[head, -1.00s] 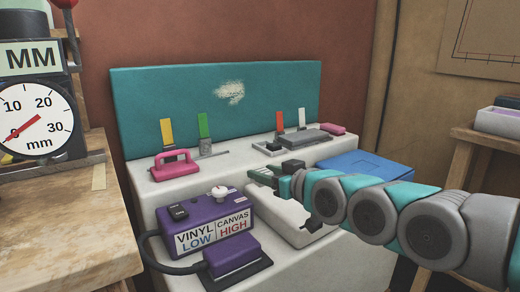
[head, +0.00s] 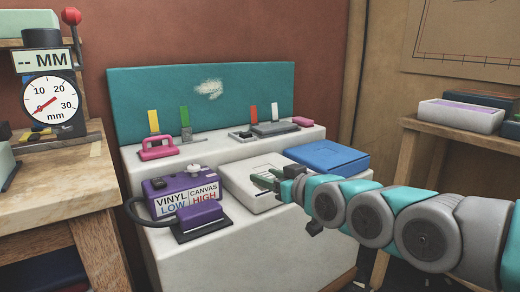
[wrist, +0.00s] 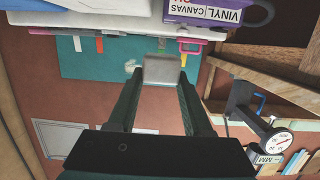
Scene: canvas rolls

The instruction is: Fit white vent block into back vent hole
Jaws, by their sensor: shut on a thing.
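My gripper (head: 266,179) reaches in from the right in the head view, over the white unit on the bench. In the wrist view my gripper (wrist: 158,82) has its two long dark fingers closed on a pale grey-white block (wrist: 158,68), which I take for the white vent block. The block sits between the fingertips, clear of any surface in that view. It cannot be made out in the head view. A white flat unit (head: 238,181) lies below and behind my gripper, partly hidden by it. I cannot pick out the back vent hole in either view.
A purple control box (head: 173,194) stands left of the white unit. A blue flat case (head: 325,157) lies behind and right. A pink-handled tool (head: 158,149) is on the back ledge, under a teal panel (head: 240,90). A wooden table with a dial gauge (head: 50,105) is at left.

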